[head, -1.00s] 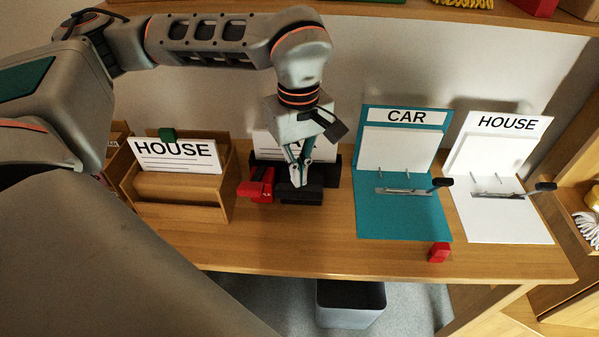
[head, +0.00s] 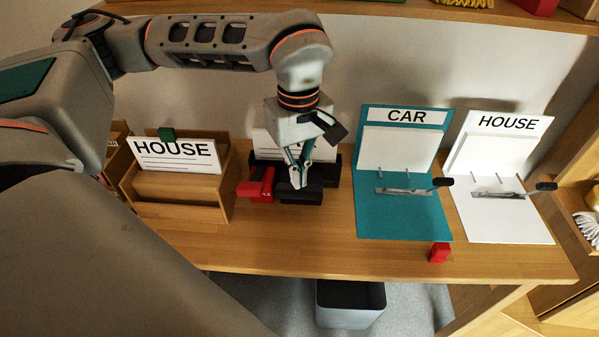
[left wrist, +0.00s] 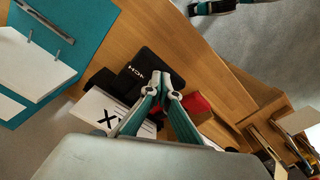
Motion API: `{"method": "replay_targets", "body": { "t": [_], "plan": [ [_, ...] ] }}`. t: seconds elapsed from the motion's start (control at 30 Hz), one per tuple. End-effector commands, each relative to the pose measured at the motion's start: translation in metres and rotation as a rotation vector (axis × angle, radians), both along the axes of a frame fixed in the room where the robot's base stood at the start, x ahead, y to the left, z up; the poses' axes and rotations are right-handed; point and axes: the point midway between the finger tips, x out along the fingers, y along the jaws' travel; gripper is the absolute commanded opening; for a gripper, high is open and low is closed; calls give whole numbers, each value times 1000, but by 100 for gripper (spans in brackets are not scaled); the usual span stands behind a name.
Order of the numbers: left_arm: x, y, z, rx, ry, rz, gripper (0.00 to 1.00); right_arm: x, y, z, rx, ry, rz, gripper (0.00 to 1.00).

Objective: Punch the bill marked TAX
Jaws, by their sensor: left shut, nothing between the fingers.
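The bill (head: 263,146) stands at the back of a black hole punch (head: 310,192), mostly hidden behind my left gripper in the head view. In the left wrist view the bill (left wrist: 95,106) shows a large X; the rest of its word is hidden. My left gripper (head: 298,185) is shut and empty, pointing down at the black top of the punch. In the left wrist view its fingertips (left wrist: 161,76) overlap the edge of the lettered black top (left wrist: 150,68); contact cannot be told. Part of my other gripper (left wrist: 215,6) shows at the top edge, its fingers unclear.
A red object (head: 262,185) sits just left of the punch. A wooden tray (head: 180,212) with a HOUSE bill (head: 175,155) stands further left. Teal CAR (head: 395,220) and white HOUSE (head: 500,222) binders lie to the right. A red block (head: 439,253) lies near the front edge.

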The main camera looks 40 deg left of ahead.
Motion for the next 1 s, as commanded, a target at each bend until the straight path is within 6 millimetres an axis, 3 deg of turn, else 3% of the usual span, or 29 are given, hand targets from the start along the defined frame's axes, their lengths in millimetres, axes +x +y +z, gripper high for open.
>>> {"method": "replay_targets", "body": {
  "t": [1.0],
  "plan": [
    [0, 0, -38, 0, 2, 0, 0, -16, 1, -25, 1, 37, 1, 40]
  ]
}}
